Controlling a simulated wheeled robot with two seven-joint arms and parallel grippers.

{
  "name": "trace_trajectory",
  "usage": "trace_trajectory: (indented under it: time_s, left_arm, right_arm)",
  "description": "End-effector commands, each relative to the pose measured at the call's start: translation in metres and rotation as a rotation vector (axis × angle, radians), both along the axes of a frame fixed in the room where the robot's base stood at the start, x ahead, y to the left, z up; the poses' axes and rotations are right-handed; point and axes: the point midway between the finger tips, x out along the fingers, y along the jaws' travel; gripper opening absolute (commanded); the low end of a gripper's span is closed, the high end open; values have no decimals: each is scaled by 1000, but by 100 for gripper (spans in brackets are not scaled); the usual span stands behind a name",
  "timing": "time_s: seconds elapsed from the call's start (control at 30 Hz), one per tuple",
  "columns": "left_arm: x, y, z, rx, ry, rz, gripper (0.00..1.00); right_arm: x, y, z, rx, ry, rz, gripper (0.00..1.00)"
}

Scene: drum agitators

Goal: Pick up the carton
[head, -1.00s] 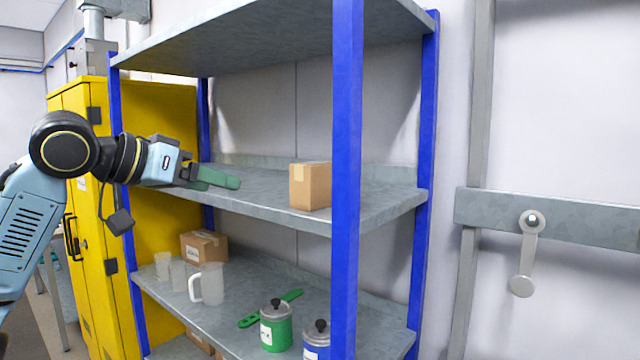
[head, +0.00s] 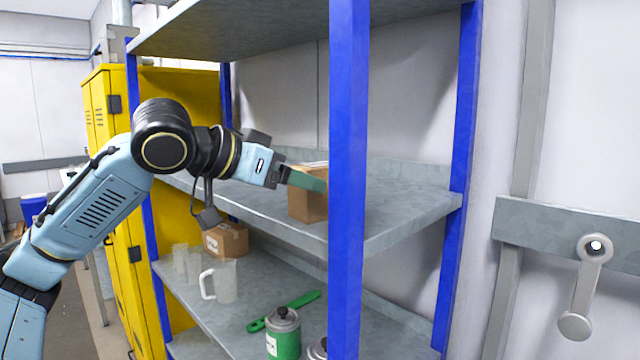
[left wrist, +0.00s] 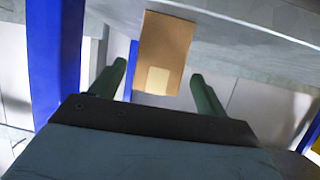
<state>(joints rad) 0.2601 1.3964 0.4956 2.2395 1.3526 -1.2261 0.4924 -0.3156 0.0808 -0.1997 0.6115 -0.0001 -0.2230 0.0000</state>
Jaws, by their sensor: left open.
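The carton (head: 309,205) is a small brown box on the middle shelf, partly hidden by my left gripper and close to the blue front post. My left gripper (head: 308,181) reaches in from the left above that shelf, and its green fingers overlap the carton in the head view. In the left wrist view the carton (left wrist: 165,52), with a pale label, lies ahead between the lines of the two open fingers (left wrist: 158,85). The fingers show free space to each side of it, and I cannot tell whether they touch it. My right gripper is not in view.
A blue post (head: 347,120) stands just right of the carton. The lower shelf holds another brown box (head: 226,240), clear beakers, a jug (head: 220,282), a green tool (head: 290,310) and a green can (head: 283,338). A yellow cabinet (head: 180,100) stands at left.

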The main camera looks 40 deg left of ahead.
Motion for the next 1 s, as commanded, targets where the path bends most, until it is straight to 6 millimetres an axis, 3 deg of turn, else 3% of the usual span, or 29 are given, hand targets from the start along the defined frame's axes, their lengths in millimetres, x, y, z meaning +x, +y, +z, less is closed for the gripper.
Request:
trace_trajectory:
  time_s: [0.27, 0.53, 0.9, 1.0]
  left_arm:
    - [20, -5, -4, 4, 5, 0, 75]
    - [47, -10, -14, 3, 5, 2, 75]
    - [52, -12, -17, -1, 0, -2, 75]
    - [51, -12, -17, -1, 0, -2, 62]
  right_arm:
    - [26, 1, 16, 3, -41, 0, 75]
    - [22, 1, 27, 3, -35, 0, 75]
    - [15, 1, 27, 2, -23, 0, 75]
    - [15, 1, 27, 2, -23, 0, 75]
